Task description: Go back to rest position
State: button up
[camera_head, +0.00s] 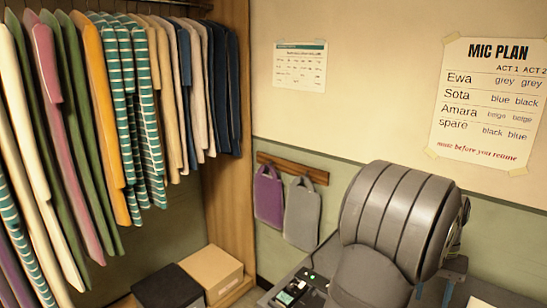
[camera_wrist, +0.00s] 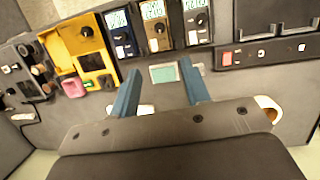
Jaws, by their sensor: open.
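My gripper (camera_wrist: 160,78) shows in the wrist view as two blue fingers, spread apart with nothing held between them. It faces a dark grey counter (camera_wrist: 225,97) with small devices on it. A small grey-green display (camera_wrist: 165,74) shows between the fingertips. In the head view my grey arm fills the lower right. Blue gripper parts (camera_head: 455,270) show partly behind it, and much of the counter is hidden there.
Clothes (camera_head: 100,110) hang at left above two boxes (camera_head: 210,268). Two bags (camera_head: 268,195) hang on the wall, near a mic plan (camera_head: 490,95).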

jog(key=shift+w+d+f+n+g, duration=0.15)
jog(key=shift+w+n+g, duration=0.35)
jog(key=shift+n, duration=0.5)
jog(key=shift+w, duration=0.1)
dwell(2.1)
